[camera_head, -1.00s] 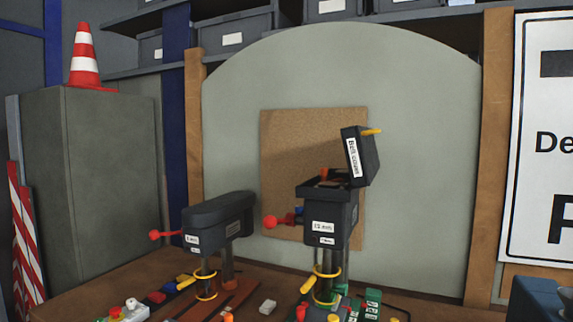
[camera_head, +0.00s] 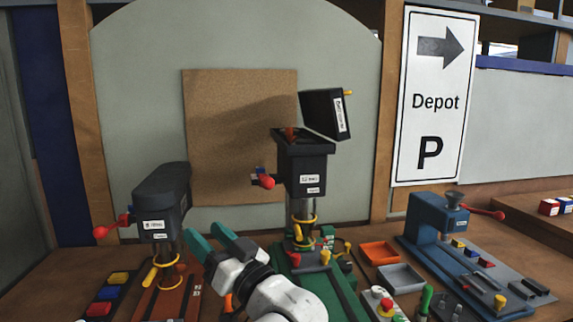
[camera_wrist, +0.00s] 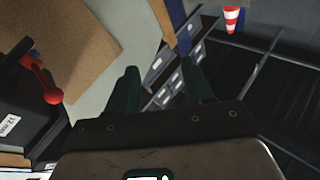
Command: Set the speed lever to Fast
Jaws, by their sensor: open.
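A dark drill-press-like machine (camera_head: 305,165) with an open lid stands mid-table. A lever with a red knob (camera_head: 266,181) sticks out of its left side; the knob also shows at the left of the wrist view (camera_wrist: 53,97). A second dark machine with a closed top (camera_head: 160,195) stands to its left, with a red-knobbed lever (camera_head: 101,231). I cannot tell which lever sets the speed; the small labels are unreadable. My gripper (camera_head: 207,236), with teal fingers, is open and empty in front of and between the two machines, touching neither lever.
A blue machine (camera_head: 437,215) with a red handle stands at the right. An orange tray (camera_head: 380,252) and a grey tray (camera_head: 400,277) lie before it. Coloured blocks (camera_head: 108,293) lie front left. A corkboard (camera_head: 235,120) and a Depot sign (camera_head: 432,100) are behind.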

